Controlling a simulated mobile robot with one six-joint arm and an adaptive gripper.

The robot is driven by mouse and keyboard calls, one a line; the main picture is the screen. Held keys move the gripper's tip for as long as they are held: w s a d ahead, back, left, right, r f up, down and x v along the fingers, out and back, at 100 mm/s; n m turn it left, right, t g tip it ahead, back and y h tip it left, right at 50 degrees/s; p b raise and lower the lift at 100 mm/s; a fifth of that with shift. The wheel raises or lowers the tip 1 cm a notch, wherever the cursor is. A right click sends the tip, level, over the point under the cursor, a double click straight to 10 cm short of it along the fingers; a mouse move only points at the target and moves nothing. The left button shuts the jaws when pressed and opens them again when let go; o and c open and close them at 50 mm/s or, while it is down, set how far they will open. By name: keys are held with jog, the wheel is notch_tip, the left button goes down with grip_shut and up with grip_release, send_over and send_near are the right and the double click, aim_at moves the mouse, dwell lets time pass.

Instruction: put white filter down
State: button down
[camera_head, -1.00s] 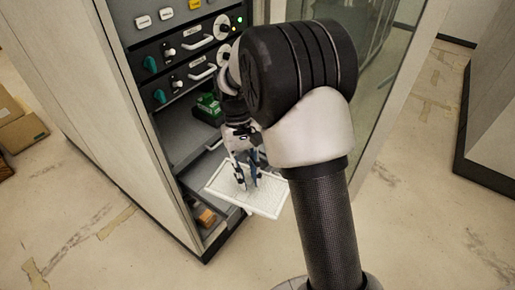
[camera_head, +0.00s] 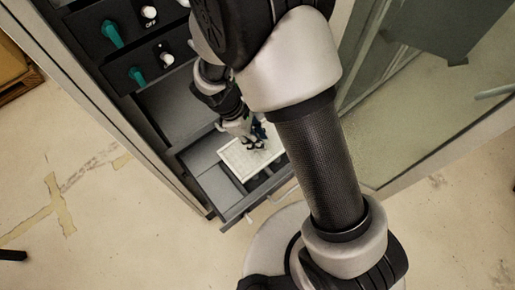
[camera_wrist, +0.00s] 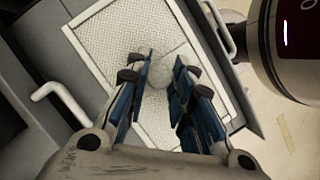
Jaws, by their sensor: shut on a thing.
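The white filter (camera_head: 236,159) is a flat, light-framed mesh panel. In the head view it lies over the pulled-out drawer (camera_head: 205,163) low in the cabinet. In the wrist view the filter (camera_wrist: 95,35) fills the middle, with a pale round part between my blue-padded fingers. My gripper (camera_head: 254,143) is above the panel and shut on it; in the wrist view the fingertips (camera_wrist: 162,66) straddle the round part. The fingers hide part of the filter. I cannot tell whether its underside touches the drawer.
The cabinet front (camera_head: 130,45) has teal knobs and dark panels above the drawer. A curved light handle (camera_wrist: 55,92) shows left of the filter in the wrist view. A glass door (camera_head: 420,110) stands to the right. Open floor (camera_head: 100,220) lies at left.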

aim_at(257, 153)
jog(key=f, duration=0.1)
jog(key=f+b, duration=0.1)
jog(key=f, duration=0.3)
jog(key=shift+s+d+b, duration=0.1)
jog(key=shift+s+b, duration=0.15)
jog(key=shift+b, duration=0.15)
notch_tip(257, 153, down, 4)
jog(key=shift+w+f+b, duration=0.1)
jog(key=shift+f+b, duration=0.1)
jog(key=shift+b, duration=0.55)
jog(key=shift+r, duration=0.15)
jog(key=c, duration=1.4)
grip_release()
jog(key=p+v, duration=0.3)
jog(key=v, duration=0.4)
jog(key=shift+r, duration=0.3)
jog(key=shift+f, duration=0.1)
